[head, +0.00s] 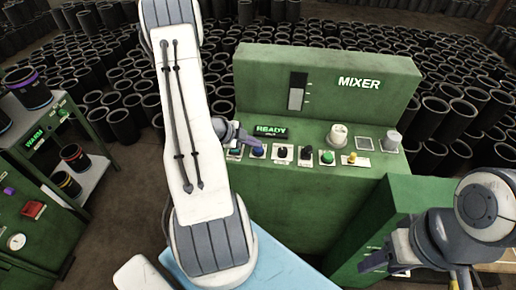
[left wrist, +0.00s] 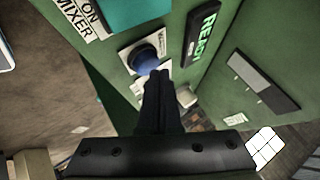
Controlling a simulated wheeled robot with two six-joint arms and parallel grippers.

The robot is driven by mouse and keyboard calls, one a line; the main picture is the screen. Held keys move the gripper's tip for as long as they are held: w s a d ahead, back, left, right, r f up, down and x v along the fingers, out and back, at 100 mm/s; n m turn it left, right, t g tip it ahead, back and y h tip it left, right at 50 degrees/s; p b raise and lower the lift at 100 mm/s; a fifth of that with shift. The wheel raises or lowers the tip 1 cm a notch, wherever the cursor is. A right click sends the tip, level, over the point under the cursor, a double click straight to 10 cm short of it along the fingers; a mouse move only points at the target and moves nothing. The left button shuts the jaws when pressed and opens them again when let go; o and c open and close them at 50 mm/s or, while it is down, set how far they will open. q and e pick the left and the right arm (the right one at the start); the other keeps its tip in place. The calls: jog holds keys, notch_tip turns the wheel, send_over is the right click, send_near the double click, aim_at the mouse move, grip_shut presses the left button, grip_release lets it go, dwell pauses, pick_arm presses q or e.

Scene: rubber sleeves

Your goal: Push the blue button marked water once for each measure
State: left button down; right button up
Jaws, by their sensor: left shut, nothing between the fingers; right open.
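The green mixer console (head: 322,125) stands in the middle of the head view, with a row of buttons and knobs on its front ledge. A blue button (head: 257,151) sits near the row's left end. In the left wrist view a blue button (left wrist: 147,60) sits on a white plate whose lettering I cannot read. My left gripper (head: 236,137) is shut and empty at the left end of the row; in the left wrist view its fingertips (left wrist: 160,74) are right beside the blue button. I cannot tell whether they touch it. My right gripper (head: 398,254) is open and empty, low at right.
A lit READY display (head: 271,130) is above the buttons. A green button (head: 327,157) and a yellow knob (head: 352,159) are further right. A light blue surface (head: 285,275) lies in front. Shelves with dark sleeves (head: 74,157) stand left; many black sleeves fill the floor behind.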

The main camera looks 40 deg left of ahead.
aim_at(254, 149)
pick_arm(q)
jog(key=shift+f, duration=0.35)
jog(key=shift+r, duration=0.1)
dwell(0.4)
jog(key=shift+r+p, duration=0.6)
jog(key=shift+r, duration=0.2)
notch_tip(254, 149, up, 5)
jog(key=p, duration=0.4)
jog(key=shift+p, duration=0.35)
dwell(1.9)
